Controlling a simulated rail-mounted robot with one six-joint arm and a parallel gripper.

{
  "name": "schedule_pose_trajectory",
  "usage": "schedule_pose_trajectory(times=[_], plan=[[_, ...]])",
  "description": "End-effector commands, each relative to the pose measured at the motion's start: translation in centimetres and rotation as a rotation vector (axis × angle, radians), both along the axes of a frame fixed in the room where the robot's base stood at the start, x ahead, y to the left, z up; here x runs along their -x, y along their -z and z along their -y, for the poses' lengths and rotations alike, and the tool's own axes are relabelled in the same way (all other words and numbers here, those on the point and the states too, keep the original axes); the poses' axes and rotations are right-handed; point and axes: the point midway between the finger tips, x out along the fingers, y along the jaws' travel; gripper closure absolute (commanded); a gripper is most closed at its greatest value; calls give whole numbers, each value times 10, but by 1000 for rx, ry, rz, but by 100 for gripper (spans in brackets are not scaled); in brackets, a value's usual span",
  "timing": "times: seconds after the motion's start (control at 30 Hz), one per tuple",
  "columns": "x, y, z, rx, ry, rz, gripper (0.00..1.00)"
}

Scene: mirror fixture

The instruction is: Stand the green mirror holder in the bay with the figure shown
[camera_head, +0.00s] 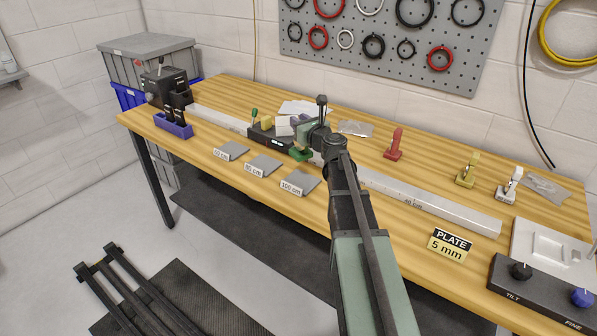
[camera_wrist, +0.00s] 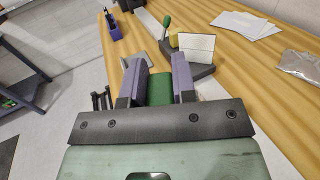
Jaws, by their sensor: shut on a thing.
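The green mirror holder (camera_head: 301,154) is in my gripper (camera_head: 300,143), above the bench around the rail's middle. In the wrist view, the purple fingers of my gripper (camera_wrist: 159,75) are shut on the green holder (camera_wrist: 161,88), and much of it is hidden. Three grey bays lie along the rail's front side: the left one (camera_head: 232,149), the middle one (camera_head: 264,163) and the right one (camera_head: 299,180). Their labels seem to read 50 cm, 80 cm and 100 cm, the left one least clearly. A sign (camera_head: 450,244) reads "PLATE 5 mm".
Behind my gripper is a black unit (camera_head: 268,138) with a small display; a white card (camera_wrist: 195,46) stands there. A long rail (camera_head: 430,204) crosses the bench. Red (camera_head: 395,145), yellow (camera_head: 466,170) and white (camera_head: 510,185) holders stand behind it. A control box (camera_head: 540,288) is at right.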

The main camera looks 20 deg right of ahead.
Motion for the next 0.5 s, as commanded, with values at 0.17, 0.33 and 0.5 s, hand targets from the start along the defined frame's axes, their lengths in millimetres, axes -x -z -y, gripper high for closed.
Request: schedule_pose_trajectory(times=[0.17, 0.33, 0.5], plan=[[0, 62, 0, 0, 0, 0, 100], [0, 61, 0, 0, 0, 0, 100], [0, 94, 0, 0, 0, 0, 100]])
